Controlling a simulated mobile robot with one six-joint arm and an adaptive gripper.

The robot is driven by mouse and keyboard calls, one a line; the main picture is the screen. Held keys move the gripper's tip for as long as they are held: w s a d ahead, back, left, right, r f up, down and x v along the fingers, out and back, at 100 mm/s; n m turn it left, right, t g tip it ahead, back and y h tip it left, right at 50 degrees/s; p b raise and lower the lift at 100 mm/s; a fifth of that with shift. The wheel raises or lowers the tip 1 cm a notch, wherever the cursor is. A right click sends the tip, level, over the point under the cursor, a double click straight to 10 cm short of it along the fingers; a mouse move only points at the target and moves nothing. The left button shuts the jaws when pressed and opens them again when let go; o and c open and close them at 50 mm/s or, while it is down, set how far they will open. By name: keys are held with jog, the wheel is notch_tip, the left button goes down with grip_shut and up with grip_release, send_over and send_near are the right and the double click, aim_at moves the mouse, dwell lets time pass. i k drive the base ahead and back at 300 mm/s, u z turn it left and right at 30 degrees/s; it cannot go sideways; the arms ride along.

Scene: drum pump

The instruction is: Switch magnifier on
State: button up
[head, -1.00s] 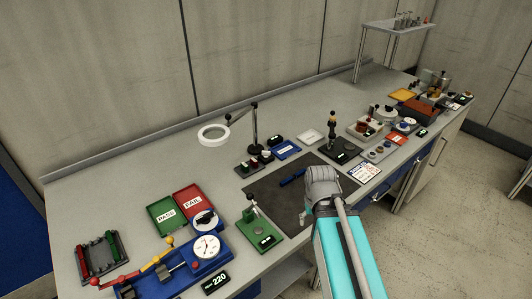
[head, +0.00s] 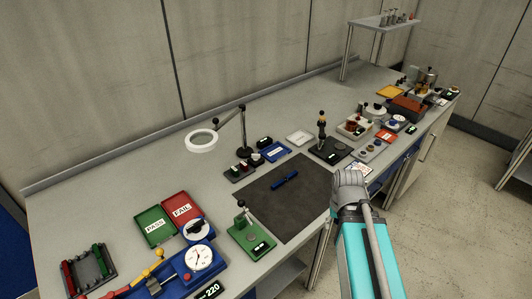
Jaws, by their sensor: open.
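The magnifier has a white ring head (head: 201,141) on a jointed dark arm, standing on a dark post (head: 243,130) toward the back middle of the bench. The ring hangs over the bench, left of the post. A small dark box (head: 239,171) with several coloured knobs sits in front of the post. Whether the lamp is lit I cannot tell. My gripper (head: 340,197) is at the grey end of my arm, over the right front edge of the dark mat, well apart from the magnifier. Its fingers are small and mostly hidden by my wrist. It holds nothing that I can see.
The dark mat (head: 270,215) carries a blue tool (head: 285,181). A green stand (head: 252,238), PASS tray (head: 155,225), FAIL tray (head: 182,208) and blue gauge fixture (head: 198,258) stand left. A dark stand (head: 329,150) and several devices stand right. The back of the bench is clear.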

aim_at(255, 157)
jog(key=z, duration=0.8)
jog(key=i, duration=0.5)
jog(key=u, duration=1.65)
